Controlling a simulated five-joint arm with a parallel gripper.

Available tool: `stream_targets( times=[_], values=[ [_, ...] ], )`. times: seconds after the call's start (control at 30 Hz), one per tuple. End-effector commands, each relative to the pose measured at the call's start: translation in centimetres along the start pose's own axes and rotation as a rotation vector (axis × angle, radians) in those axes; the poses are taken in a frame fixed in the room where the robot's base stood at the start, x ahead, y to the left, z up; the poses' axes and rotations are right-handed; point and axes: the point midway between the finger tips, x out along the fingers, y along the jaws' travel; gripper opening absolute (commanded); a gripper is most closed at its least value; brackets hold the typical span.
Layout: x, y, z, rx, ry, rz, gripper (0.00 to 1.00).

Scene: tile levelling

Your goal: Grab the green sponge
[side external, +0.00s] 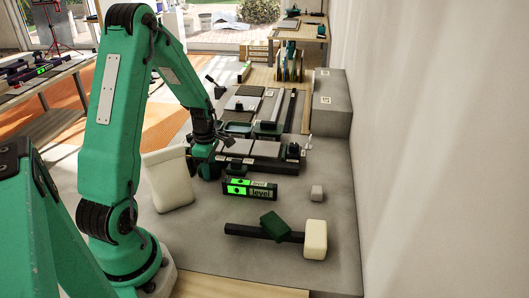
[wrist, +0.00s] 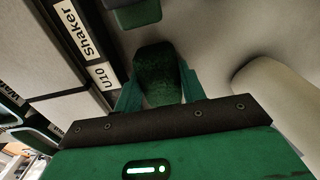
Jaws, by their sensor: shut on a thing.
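The green sponge (wrist: 158,72) is dark green and rough, and sits between the two green fingers of my gripper (wrist: 155,92) in the wrist view. The fingers are shut on its sides. In the side view my gripper (side external: 208,168) is low, beside the grey tiles and left of the level; the sponge cannot be made out there.
A level (side external: 250,188) with bright green faces stands right of my gripper. A pale bulky block (side external: 168,182) is close on its left. A "Shaker U10" label (wrist: 88,45) shows at upper left.

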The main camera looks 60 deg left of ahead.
Motion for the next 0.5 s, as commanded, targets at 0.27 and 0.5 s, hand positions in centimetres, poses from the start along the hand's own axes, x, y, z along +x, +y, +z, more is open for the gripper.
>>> stream_targets(
  times=[0.27,0.5],
  values=[
    [-1.8,0.1,0.0,0.0,0.0,0.004,0.18],
    [-4.8,-0.7,1.1,0.005,-0.001,0.004,0.18]
  ],
)
